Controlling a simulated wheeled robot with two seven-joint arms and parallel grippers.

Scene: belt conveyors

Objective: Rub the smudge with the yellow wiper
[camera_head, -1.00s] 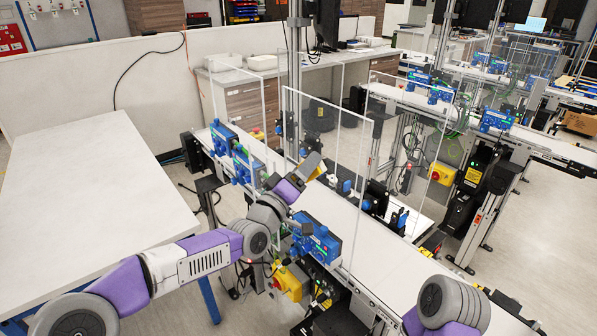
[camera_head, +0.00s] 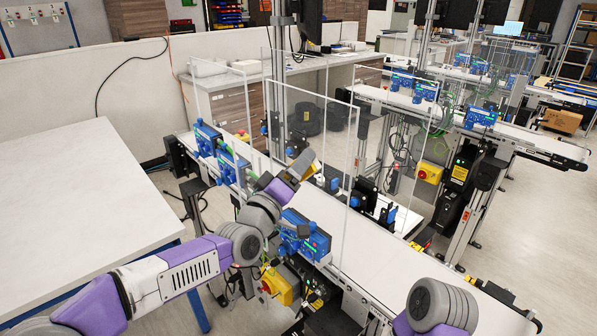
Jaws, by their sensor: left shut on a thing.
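My left arm reaches in from the lower left over the near belt conveyor. My left gripper (camera_head: 293,172) is shut on a small dark and yellow thing, which looks like the yellow wiper (camera_head: 308,172). It is held tilted beside the clear panels, above the belt. Whether it touches a panel or the belt I cannot tell. I cannot make out the smudge in this view. Of my right arm only a grey and purple link shows at the lower right; its gripper is out of view.
Clear upright panels (camera_head: 353,98) stand along the near conveyor (camera_head: 375,262). Blue sensor boxes (camera_head: 305,238) and a yellow switch box (camera_head: 277,285) sit on its near side, close under my left arm. A bare white table (camera_head: 75,205) stands at the left. More conveyors run behind.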

